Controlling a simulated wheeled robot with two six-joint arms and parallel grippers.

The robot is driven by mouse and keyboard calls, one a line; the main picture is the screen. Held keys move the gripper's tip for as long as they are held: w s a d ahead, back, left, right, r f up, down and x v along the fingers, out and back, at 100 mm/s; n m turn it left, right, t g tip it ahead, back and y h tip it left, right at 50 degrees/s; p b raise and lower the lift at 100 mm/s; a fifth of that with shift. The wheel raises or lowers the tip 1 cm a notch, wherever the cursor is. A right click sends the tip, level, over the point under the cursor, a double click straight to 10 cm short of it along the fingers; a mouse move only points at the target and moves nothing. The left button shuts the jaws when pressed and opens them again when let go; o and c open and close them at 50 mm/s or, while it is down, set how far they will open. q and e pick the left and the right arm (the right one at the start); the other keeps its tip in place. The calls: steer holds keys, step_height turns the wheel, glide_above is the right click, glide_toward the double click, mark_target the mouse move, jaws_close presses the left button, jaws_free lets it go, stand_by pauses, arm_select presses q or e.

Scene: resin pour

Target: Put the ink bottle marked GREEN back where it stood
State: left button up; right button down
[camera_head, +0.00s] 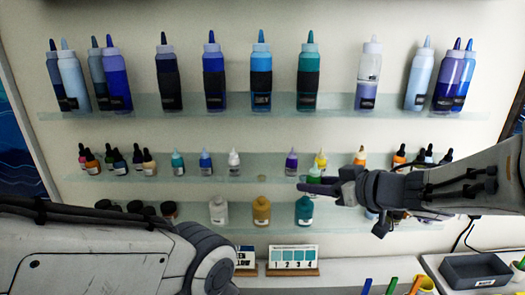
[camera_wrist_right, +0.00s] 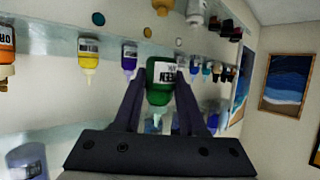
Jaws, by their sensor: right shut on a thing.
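The green ink bottle (camera_wrist_right: 160,82), its label showing inverted letters of GREEN, is between the fingers of my right gripper (camera_wrist_right: 158,95) in the right wrist view, which looks upside down. My right gripper is shut on it. In the head view my right gripper (camera_head: 318,186) is in front of the middle shelf (camera_head: 275,160), below the yellow bottle (camera_head: 321,163). The bottle is hard to make out there. A gap with a small round disc (camera_head: 262,178) lies between the white bottle (camera_head: 234,162) and the purple bottle (camera_head: 291,162). My left gripper is out of view.
Tall squeeze bottles stand on the upper shelf (camera_head: 135,112). An orange bottle (camera_head: 360,157) stands near my right arm. A grey tray (camera_head: 475,272) lies at lower right.

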steer(key=shift+w+r, duration=0.1)
steer(key=shift+r, duration=0.4)
steer(key=p, duration=0.3)
glide_above(263, 174)
steer(key=shift+s+d, duration=0.3)
steer(key=shift+s, duration=0.1)
steer(key=shift+w+a, duration=0.3)
steer(key=shift+w, duration=0.05)
step_height(263, 174, down, 3)
steer(key=shift+b, duration=0.4)
steer(key=shift+f, duration=0.35)
steer(key=shift+f, duration=0.1)
steer(key=shift+f, duration=0.1)
steer(key=shift+c, duration=2.3)
jaws_free()
